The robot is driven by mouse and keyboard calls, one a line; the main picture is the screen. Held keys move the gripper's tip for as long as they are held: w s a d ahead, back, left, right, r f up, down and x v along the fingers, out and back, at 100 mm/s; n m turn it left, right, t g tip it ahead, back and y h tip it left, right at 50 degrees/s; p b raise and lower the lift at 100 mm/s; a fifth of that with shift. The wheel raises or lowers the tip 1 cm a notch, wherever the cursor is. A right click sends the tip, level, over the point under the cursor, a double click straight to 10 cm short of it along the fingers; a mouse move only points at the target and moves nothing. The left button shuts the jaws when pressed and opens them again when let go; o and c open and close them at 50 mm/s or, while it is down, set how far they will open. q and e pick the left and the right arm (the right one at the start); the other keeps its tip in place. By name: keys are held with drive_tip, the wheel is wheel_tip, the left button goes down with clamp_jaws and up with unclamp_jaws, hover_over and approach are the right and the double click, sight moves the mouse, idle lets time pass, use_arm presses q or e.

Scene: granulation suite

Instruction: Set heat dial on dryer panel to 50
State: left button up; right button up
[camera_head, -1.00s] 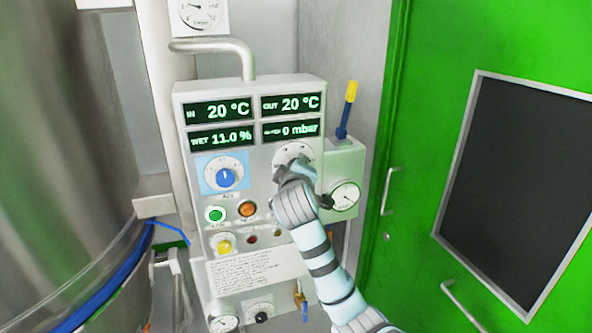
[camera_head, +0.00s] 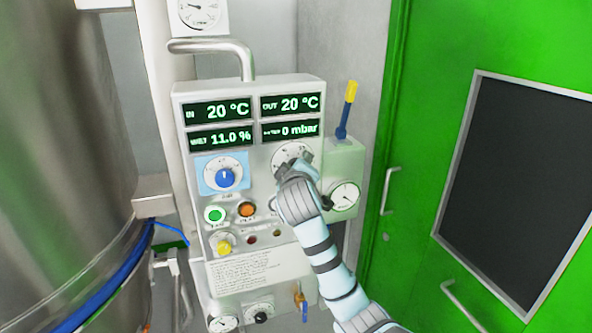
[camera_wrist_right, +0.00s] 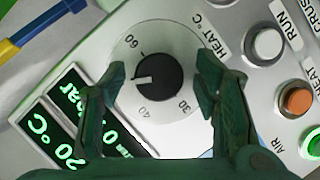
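The dryer panel (camera_head: 250,180) stands upright ahead of me. Its heat dial (camera_head: 291,153) is at the upper right, below the displays, partly hidden by my right gripper (camera_head: 295,172). In the right wrist view, the dial (camera_wrist_right: 160,78) has a black knob with a white pointer, beside a "HEAT C" label. The pointer faces picture left, between the 40 and 60 marks; no 50 numeral is readable there. My right gripper (camera_wrist_right: 160,66) has its fingers apart on either side of the knob, with visible gaps to it. My left gripper is not in view.
A blue-knobbed dial (camera_head: 225,177) sits left of the heat dial, above a green button (camera_head: 215,214) and an orange button (camera_head: 247,209). A yellow-tipped lever (camera_head: 347,105) and a gauge (camera_head: 345,195) are close on the right. A steel vessel (camera_head: 65,130) fills the left.

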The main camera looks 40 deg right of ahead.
drive_tip(key=v, duration=1.2)
